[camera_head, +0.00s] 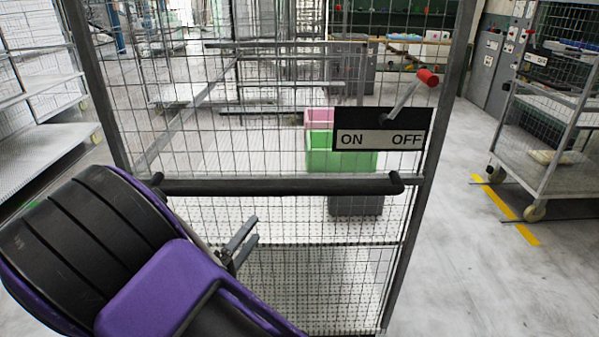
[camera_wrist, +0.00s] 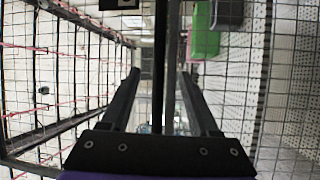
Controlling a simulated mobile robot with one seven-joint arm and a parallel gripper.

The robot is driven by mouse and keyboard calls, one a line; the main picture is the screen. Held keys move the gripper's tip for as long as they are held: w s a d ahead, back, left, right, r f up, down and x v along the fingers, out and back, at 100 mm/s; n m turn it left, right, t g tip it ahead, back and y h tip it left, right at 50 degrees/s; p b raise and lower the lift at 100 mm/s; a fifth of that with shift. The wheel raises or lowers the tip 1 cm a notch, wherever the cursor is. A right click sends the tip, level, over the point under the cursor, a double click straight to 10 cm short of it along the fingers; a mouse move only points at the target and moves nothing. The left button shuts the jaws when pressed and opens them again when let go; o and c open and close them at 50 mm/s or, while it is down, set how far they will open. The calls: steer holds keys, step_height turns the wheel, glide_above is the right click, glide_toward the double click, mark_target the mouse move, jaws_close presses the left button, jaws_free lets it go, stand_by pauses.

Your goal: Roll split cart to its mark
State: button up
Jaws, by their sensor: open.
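A tall wire-mesh cart with a grey frame fills the middle of the head view, and its black push bar (camera_head: 280,186) runs across it. A plate (camera_head: 381,139) reading ON and OFF is on its upper right. Its lever with a red knob (camera_head: 427,76) tilts up to the right, on the OFF side. My gripper (camera_head: 254,230) is open just below the push bar in the head view. In the wrist view the black bar (camera_wrist: 161,50) shows between my open fingers (camera_wrist: 158,74); I cannot tell how deep it lies between them. No label names the split cart.
Green (camera_head: 340,160) and pink (camera_head: 318,118) crates show through the mesh. Another mesh cart (camera_head: 545,190) stands at the right beside a yellow floor line (camera_head: 505,211). A shelf rack (camera_head: 45,150) is at the left. The floor right of the near cart is clear.

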steer(key=n+t, duration=0.1)
steer(key=p, duration=0.1)
glide_toward(280, 183)
steer(key=shift+y, duration=0.3)
steer(key=w+d+r, duration=0.4)
steer(key=r, duration=0.1)
steer(key=shift+d+r, duration=0.1)
steer(key=shift+d, duration=0.2)
jaws_close()
stand_by(0.9)
